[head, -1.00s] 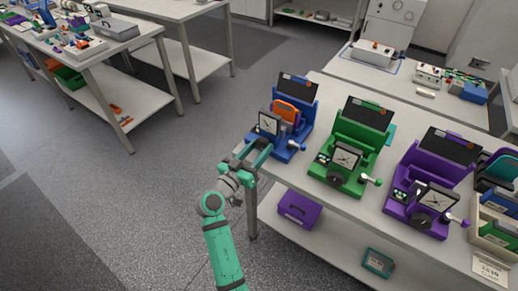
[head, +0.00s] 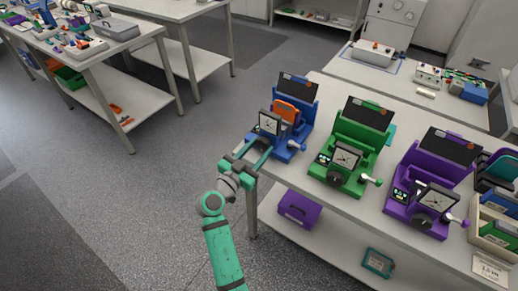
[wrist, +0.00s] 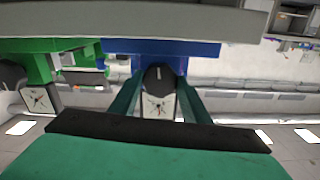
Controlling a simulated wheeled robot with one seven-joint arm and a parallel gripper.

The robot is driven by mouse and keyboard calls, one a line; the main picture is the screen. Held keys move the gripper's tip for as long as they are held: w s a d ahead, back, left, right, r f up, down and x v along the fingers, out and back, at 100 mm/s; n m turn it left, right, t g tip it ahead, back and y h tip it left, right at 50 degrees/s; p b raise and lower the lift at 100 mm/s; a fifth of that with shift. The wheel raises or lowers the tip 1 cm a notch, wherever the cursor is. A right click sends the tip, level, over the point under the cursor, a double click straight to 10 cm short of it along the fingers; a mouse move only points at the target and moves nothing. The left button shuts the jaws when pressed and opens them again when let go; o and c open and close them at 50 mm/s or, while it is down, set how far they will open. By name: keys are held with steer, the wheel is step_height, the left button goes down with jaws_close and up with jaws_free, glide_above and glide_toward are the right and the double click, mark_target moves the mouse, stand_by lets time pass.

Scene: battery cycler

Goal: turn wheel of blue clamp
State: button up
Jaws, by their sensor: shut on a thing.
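The blue clamp (head: 292,148) stands at the left end of the table, with a square dial on its front, an orange piece inside and a dark panel behind. My gripper (head: 262,156) is at the front of the blue clamp, below its dial. In the wrist view the two green fingers (wrist: 161,98) sit on either side of the dark round wheel (wrist: 158,74), shut on it. The blue clamp's dial (wrist: 159,105) shows upside down between the fingers. In the head view the wheel is hidden by my gripper.
A green clamp (head: 344,170) and a purple clamp (head: 423,205) stand to the right on the same table (head: 375,208). A purple bin (head: 299,209) and a teal box (head: 378,262) are on the lower shelf. The floor left of the table is clear.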

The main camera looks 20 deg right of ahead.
steer(key=shift+f, duration=0.1)
steer(key=o, duration=1)
steer(key=shift+o, duration=0.2)
steer(key=v, duration=1.1)
steer(key=shift+d, duration=0.1)
